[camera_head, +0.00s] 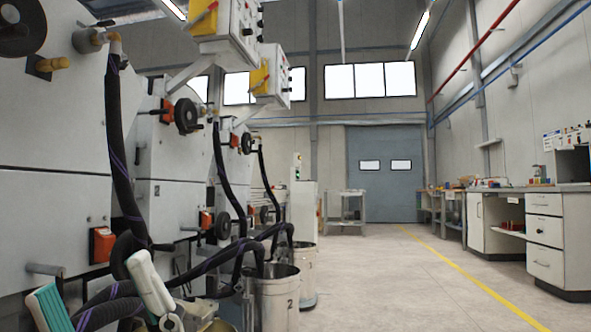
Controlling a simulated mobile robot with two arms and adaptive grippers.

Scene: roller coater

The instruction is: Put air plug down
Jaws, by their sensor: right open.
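My right gripper (100,296) is at the lower left of the head view. Its two fingers with white and teal pads are spread wide apart. A black hose (122,170) hangs down the front of the nearest machine and loops behind and between the fingers. I cannot tell how near the hose is to the pads, but neither pad is closed on it. I cannot make out the air plug for certain; the area low by the fingers is crowded and partly hidden by my gripper. My left gripper is not in view.
Large grey roller coater machines (50,215) with handwheels fill the left side. A metal bucket marked 2 (275,298) stands beside the hoses, with another bucket (304,262) behind it. The floor (400,285) to the right is clear, up to a white drawer cabinet (543,235).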

